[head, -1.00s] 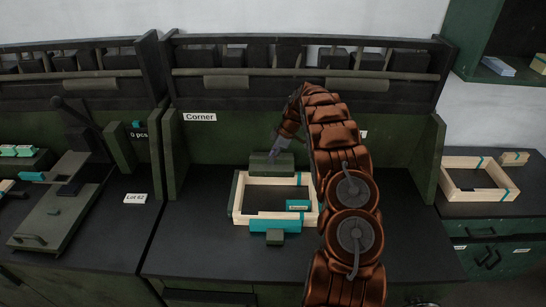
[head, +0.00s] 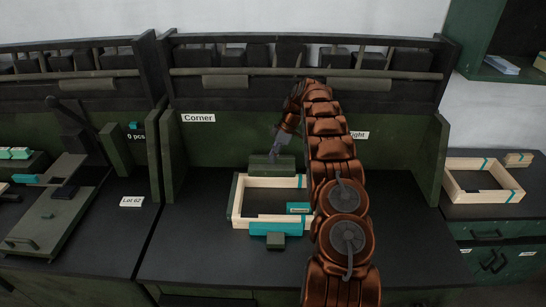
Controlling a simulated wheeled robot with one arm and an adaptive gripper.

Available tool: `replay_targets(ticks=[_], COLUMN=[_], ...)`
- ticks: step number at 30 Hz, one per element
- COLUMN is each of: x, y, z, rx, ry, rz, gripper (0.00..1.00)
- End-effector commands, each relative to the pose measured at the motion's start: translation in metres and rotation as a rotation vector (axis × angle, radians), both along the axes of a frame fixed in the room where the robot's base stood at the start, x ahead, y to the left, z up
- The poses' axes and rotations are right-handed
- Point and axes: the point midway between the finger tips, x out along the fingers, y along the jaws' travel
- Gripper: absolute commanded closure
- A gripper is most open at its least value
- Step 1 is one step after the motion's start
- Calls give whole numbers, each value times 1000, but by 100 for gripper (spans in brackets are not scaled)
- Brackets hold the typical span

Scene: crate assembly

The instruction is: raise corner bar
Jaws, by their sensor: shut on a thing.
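The corner bar, a dark green block (head: 285,167), stands at the back edge of the pale wooden crate frame (head: 237,201) on the middle bench. My gripper (head: 272,158) reaches down to the top of this bar from behind the crate and is shut on it. The fingertips are small and dark here, so the exact grip is hard to see. The bar looks low, close to the crate's back wall; I cannot tell whether it is clear of the bench. The crate has a teal strip (head: 252,229) on its front and a teal label piece inside at the right.
A small green block (head: 275,241) sits in front of the crate. A panel with a "Corner" sign (head: 198,118) rises behind. Another wooden crate (head: 457,185) is on the right-hand bench. A lever fixture (head: 45,220) stands left. The bench left of the crate is clear.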

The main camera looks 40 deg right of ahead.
Motion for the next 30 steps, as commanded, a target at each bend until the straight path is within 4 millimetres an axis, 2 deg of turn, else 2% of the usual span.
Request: replay_targets(ticks=[3, 4, 10, 22, 30], x=[2, 2, 0, 0, -3], y=[3, 2, 0, -1, -15], z=[1, 1, 1, 4, 34], rx=[0, 0, 0, 0, -3], ry=[-4, -4, -2, 0, -5], rz=[4, 4, 0, 1, 1], gripper=[100, 74, 53, 52, 52])
